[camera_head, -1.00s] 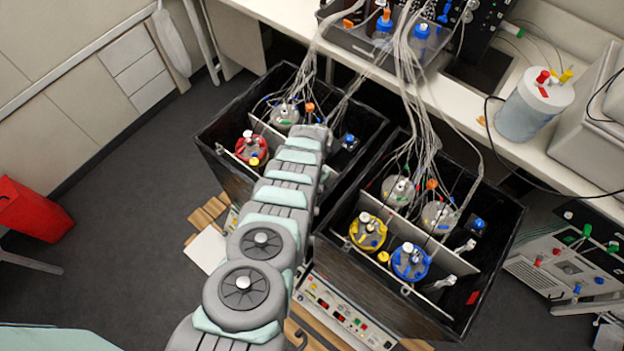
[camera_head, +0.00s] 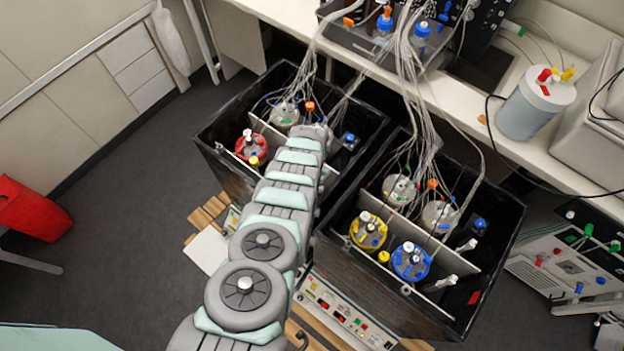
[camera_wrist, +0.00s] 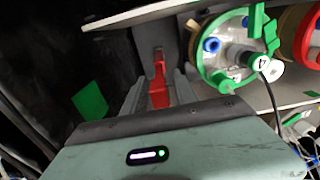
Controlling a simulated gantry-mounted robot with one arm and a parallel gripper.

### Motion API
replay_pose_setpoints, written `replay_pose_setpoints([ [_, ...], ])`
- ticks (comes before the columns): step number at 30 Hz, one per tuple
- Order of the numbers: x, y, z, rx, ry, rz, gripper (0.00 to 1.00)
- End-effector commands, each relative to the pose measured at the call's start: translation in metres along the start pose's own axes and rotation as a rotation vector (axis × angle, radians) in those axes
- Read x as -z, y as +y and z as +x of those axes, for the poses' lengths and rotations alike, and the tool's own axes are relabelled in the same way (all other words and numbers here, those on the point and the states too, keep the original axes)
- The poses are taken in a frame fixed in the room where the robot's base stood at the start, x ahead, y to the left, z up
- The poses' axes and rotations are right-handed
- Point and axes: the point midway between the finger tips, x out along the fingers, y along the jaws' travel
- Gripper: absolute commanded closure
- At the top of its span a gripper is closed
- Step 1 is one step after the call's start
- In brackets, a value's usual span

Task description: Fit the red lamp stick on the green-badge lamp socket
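In the wrist view, the red lamp stick (camera_wrist: 158,92) lies between the two grey fingers of my gripper (camera_wrist: 160,98), which look closed on it. Its narrow red end points up the picture, against a grey upright part (camera_wrist: 167,38); I cannot tell whether they touch or whether this part is the socket. A green badge (camera_wrist: 90,102) is on the dark box wall, left of the fingers. In the head view my arm reaches into the left black box, and its gripper, the stick and the green badge are hidden.
A green-ringed vessel (camera_wrist: 238,50) stands close right of the fingers in the wrist view. In the head view, the left box (camera_head: 232,178) also holds a red-ringed vessel (camera_head: 251,146) and tubing. The right box (camera_head: 420,312) has yellow and blue vessels and a red badge (camera_head: 473,297).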

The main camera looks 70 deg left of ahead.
Motion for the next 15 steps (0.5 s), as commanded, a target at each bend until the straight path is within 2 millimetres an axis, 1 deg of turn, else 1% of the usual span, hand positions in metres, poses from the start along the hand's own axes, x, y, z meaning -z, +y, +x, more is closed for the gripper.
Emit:
replay_pose_setpoints([
  [1,0.0000,0.0000,0.0000,0.000,0.000,0.000,0.61],
  [3,0.0001,0.0001,0.0000,0.000,0.000,0.000,0.57],
  [11,0.0002,0.0001,-0.0009,0.000,0.000,0.000,0.57],
  [15,0.0013,-0.0007,-0.0088,0.000,0.000,0.000,0.57],
])
